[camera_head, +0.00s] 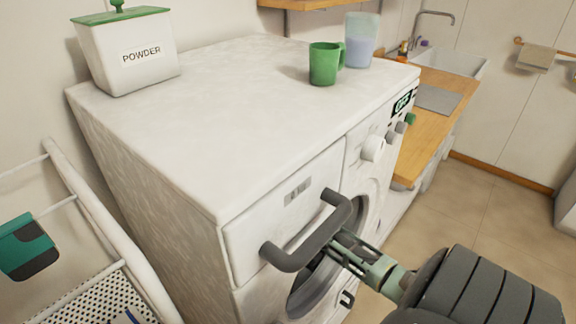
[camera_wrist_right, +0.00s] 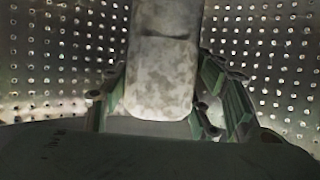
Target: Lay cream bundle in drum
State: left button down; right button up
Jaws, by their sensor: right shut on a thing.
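The cream bundle (camera_wrist_right: 160,75) shows in the right wrist view, pale and mottled. It sits between the green-edged fingers of my right gripper (camera_wrist_right: 163,102), which is shut on it. Perforated metal of the drum (camera_wrist_right: 50,70) surrounds them on both sides, so the bundle is inside the drum. In the head view my right gripper (camera_head: 345,250) reaches from the right into the round opening of the white washing machine (camera_head: 220,135). The bundle is hidden there. I cannot tell whether it touches the drum wall. My left gripper is not in view.
A dark curved handle (camera_head: 310,232) sticks out at the machine's front, close to my right gripper. On top stand a powder box (camera_head: 125,50), a green mug (camera_head: 324,64) and a clear cup (camera_head: 360,40). A drying rack (camera_head: 100,230) stands at left.

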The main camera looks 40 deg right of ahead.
notch_tip(320, 180, down, 3)
jog(key=shift+w+r, duration=0.1)
jog(key=shift+r, duration=0.1)
jog(key=shift+w+f, duration=0.15)
jog(key=shift+f, duration=0.05)
jog(key=shift+f, duration=0.2)
jog(key=o, duration=1.4)
jog(key=shift+p+v, duration=0.3)
jog(key=shift+v, duration=3.6)
